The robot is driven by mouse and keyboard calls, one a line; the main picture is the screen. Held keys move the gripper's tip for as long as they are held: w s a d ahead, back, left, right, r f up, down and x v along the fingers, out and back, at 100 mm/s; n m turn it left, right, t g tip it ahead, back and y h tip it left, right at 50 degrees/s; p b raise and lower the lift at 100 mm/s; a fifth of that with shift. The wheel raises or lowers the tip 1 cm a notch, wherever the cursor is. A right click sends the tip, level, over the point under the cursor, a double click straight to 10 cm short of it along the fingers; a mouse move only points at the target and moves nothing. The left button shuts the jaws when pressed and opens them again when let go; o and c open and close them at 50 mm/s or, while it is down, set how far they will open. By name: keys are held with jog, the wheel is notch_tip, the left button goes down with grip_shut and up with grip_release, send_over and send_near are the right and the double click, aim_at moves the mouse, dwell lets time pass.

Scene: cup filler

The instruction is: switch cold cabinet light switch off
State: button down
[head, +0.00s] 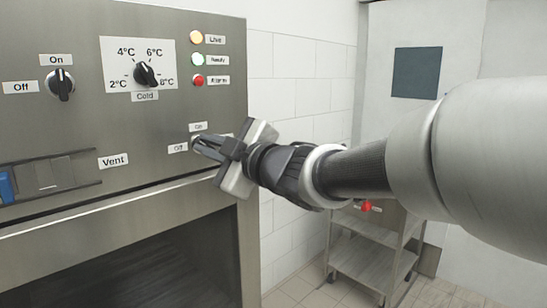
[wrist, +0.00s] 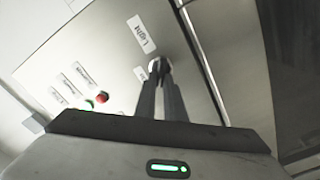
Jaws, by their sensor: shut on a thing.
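The cold cabinet (head: 150,217) has a steel front panel on the left of the head view. Its light switch (wrist: 158,63) is between my fingertips and mostly hidden by them; I cannot tell which way it points. The On label (head: 198,127) is above it and the Off label (head: 178,148) is to its left. The Light label (wrist: 141,35) shows clearly in the wrist view. My gripper (head: 197,144) is shut on the switch, its fingers reaching in from the right. It also shows in the wrist view (wrist: 159,72).
The panel also carries an On/Off knob (head: 60,84), a cold dial (head: 146,74), a vent slider (head: 48,176), and a lit live lamp (head: 197,37). A steel trolley (head: 370,255) stands on the tiled floor at the right. The cabinet's opening is below the panel.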

jog(key=shift+s+a+f+n+b, duration=0.1)
jog(key=shift+f+n+b, duration=0.1)
jog(key=shift+n+b, duration=1.4)
jog(key=shift+f+n+b, duration=0.2)
jog(key=shift+n+b, duration=0.9)
jog(key=shift+n, duration=1)
jog(key=c, duration=1.8)
grip_release()
jog(key=shift+c, duration=0.2)
jog(key=p+v, duration=0.2)
jog(key=v, duration=1.5)
jog(key=shift+s, duration=0.2)
